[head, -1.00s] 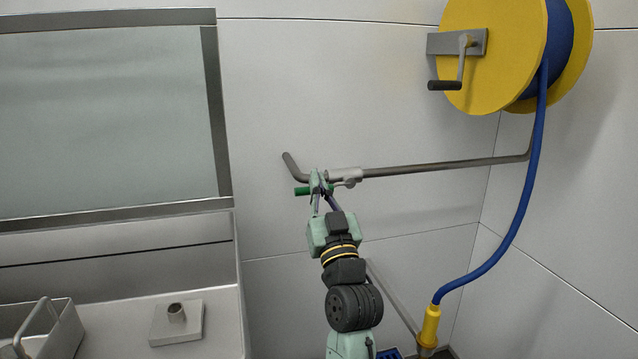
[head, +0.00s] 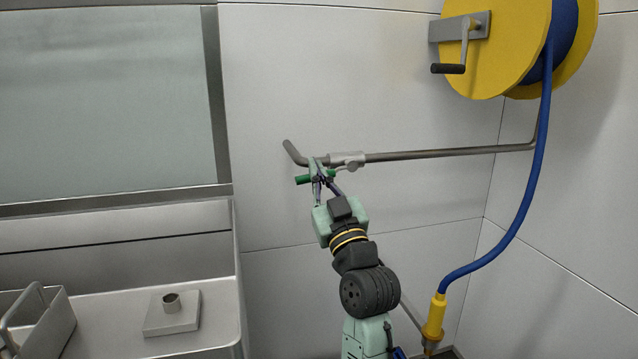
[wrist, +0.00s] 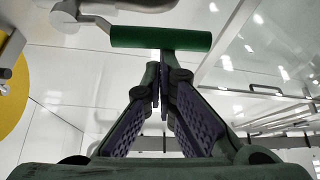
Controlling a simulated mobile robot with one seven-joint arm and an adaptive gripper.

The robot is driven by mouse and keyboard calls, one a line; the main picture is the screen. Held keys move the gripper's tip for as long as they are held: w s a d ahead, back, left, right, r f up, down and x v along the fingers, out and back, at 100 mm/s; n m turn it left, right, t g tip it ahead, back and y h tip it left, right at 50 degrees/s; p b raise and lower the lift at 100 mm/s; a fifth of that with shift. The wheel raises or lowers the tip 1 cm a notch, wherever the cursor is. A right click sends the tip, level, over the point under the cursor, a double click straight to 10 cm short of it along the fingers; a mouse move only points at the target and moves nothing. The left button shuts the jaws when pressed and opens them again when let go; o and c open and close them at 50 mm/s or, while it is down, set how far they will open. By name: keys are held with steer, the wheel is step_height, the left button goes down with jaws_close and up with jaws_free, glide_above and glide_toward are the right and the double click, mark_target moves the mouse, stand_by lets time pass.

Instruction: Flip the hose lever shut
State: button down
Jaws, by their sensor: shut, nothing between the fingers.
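The hose lever has a green grip (head: 303,180) and sits just below the left end of a grey pipe. It joins a light grey valve body (head: 347,160) on that pipe. In the wrist view the green grip (wrist: 160,38) lies crosswise just beyond my fingertips, with a grey crank arm (wrist: 92,20) at its left end. My gripper (head: 318,178) is shut and empty, its tips at the middle of the grip. In the wrist view the fingertips (wrist: 164,75) meet close under the grip; whether they touch it I cannot tell.
A yellow reel (head: 505,50) with a crank hangs at upper right. Its blue hose (head: 520,210) runs down to a yellow nozzle (head: 435,318). The grey pipe (head: 440,154) runs along the wall. A counter at lower left holds a metal caddy (head: 45,325).

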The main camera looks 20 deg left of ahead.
steer(key=w+d+f+n+g+b, duration=0.2)
steer(key=f+n+g+b, duration=0.2)
steer(key=n+b, duration=0.3)
steer(key=w+d+f+n+g+b, duration=0.1)
steer(key=d+f+n+g+b, duration=0.2)
steer(key=n, duration=0.9)
step_height(320, 180, down, 2)
steer(key=g+b, duration=0.3)
steer(key=b, duration=0.1)
steer(key=shift+w+d+y, duration=0.25)
steer(key=shift+w+y, duration=0.15)
steer(key=shift+w+d+f, duration=0.1)
steer(key=s+d, duration=0.6)
steer(key=s, duration=0.1)
steer(key=shift+s, duration=0.15)
